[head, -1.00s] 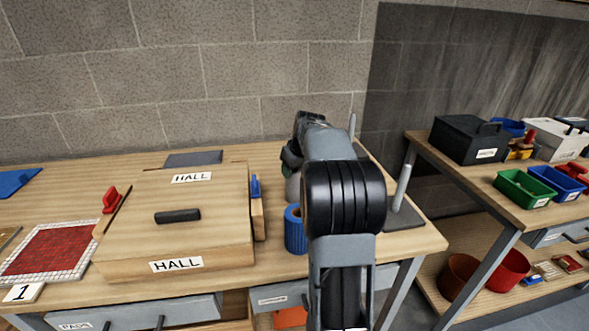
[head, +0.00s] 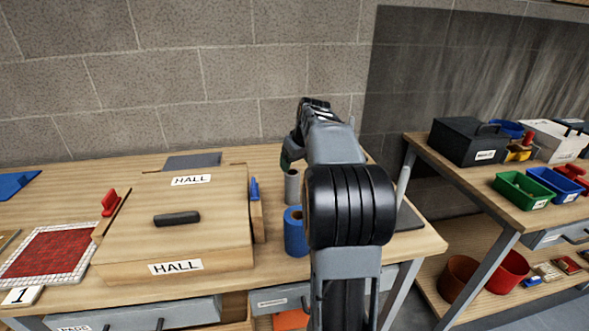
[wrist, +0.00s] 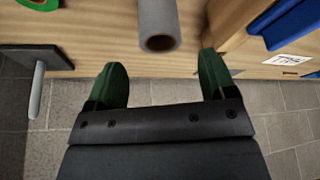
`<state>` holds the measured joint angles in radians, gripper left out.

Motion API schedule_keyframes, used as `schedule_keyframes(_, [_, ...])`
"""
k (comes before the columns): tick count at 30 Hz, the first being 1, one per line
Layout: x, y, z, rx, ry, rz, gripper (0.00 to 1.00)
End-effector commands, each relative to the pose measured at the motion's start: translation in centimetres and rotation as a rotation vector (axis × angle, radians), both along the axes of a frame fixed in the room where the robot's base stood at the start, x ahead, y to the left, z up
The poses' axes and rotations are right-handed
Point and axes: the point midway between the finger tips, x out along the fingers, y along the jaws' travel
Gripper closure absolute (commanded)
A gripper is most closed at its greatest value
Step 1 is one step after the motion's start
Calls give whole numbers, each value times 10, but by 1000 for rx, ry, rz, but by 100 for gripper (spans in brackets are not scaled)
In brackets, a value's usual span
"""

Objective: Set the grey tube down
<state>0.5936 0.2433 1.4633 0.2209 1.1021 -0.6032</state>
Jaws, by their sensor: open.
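The grey tube (head: 291,187) stands upright on the wooden table, just behind a blue tube (head: 294,232) in the head view. In the wrist view, the grey tube (wrist: 157,22) is at the top centre with its hollow end towards the camera. My gripper (wrist: 162,68) is open, its green fingers spread and nothing between them. The tube lies beyond the fingertips, apart from them. In the head view my gripper (head: 289,157) is above the tube, partly hidden by my arm.
A wooden box marked HALL (head: 172,222) stands left of the tubes. A dark plate with a grey post (head: 402,187) is to the right. In the wrist view a green ring (wrist: 40,4) and a blue object (wrist: 288,22) flank the grey tube. A second table (head: 470,190) holds bins.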

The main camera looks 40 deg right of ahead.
Motion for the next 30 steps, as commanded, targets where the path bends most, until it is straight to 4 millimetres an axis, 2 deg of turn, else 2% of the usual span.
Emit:
schedule_keyframes(3, [-9,0,23,-2,-2,-2,23])
schedule_keyframes(9, [-20,1,50,-1,-1,-1,23])
schedule_keyframes(15, [-27,1,64,0,0,-1,23])
schedule_keyframes(20, [-28,8,66,2,3,1,23])
schedule_keyframes(23, [-31,31,60,7,11,6,23])
schedule_keyframes(26, [-41,72,48,13,28,12,23])
schedule_keyframes(30, [-70,139,21,18,54,20,23])
